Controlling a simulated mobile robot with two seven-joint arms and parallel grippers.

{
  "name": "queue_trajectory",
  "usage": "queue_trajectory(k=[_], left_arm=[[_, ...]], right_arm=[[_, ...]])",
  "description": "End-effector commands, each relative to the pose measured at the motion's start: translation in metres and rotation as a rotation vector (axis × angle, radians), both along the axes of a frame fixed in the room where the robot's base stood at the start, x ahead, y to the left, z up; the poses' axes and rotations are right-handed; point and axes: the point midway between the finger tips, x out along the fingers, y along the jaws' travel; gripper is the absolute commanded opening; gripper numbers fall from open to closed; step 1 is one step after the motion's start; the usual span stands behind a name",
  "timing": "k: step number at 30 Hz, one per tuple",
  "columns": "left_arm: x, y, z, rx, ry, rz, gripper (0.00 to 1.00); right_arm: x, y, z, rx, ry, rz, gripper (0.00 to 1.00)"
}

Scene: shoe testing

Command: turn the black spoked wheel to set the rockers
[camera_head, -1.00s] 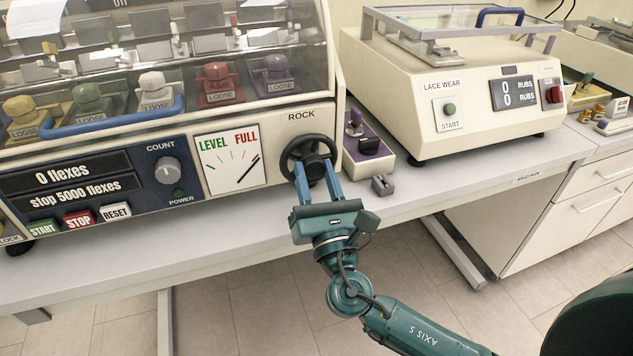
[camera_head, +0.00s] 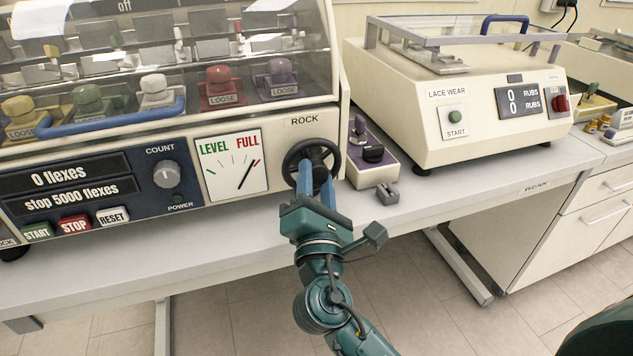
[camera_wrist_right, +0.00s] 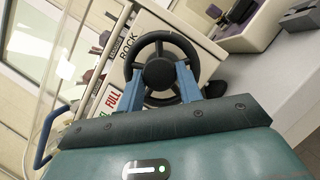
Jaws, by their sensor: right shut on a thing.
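The black spoked wheel (camera_head: 296,152) is on the right end of the cream machine's front, under the word ROCK. It also shows face-on in the right wrist view (camera_wrist_right: 160,72). The gauge (camera_head: 231,165), marked LEVEL in green and FULL in red, is left of the wheel. Its needle leans up and right, close to the red mark. The rockers (camera_head: 155,48) stand behind the clear cover. My left gripper is out of view.
A purple-topped box (camera_head: 372,155) stands just right of the wheel, with a small grey block (camera_head: 387,193) before it. The lace wear machine (camera_head: 460,100) is farther right. A blue handle (camera_head: 110,120) crosses the cover. The bench front (camera_head: 240,235) is clear.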

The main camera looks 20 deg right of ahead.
Motion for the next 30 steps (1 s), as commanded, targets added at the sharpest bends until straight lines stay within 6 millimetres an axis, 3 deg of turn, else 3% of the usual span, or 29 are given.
queue_trajectory(k=[13, 14, 21, 30], left_arm=[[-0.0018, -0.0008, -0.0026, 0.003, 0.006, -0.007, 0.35], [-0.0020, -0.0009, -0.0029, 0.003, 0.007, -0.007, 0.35], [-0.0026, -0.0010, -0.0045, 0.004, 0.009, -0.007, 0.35], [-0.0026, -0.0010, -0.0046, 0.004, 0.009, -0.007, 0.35]], right_arm=[[-0.0001, 0.0003, -0.0007, 0.010, 0.002, 0.001, 0.13], [-0.0001, 0.0003, -0.0007, 0.010, 0.002, 0.001, 0.38], [0.0000, 0.0002, -0.0004, 0.009, 0.001, 0.000, 0.57], [0.0005, -0.0002, -0.0004, 0.008, 0.000, 0.000, 0.57]])
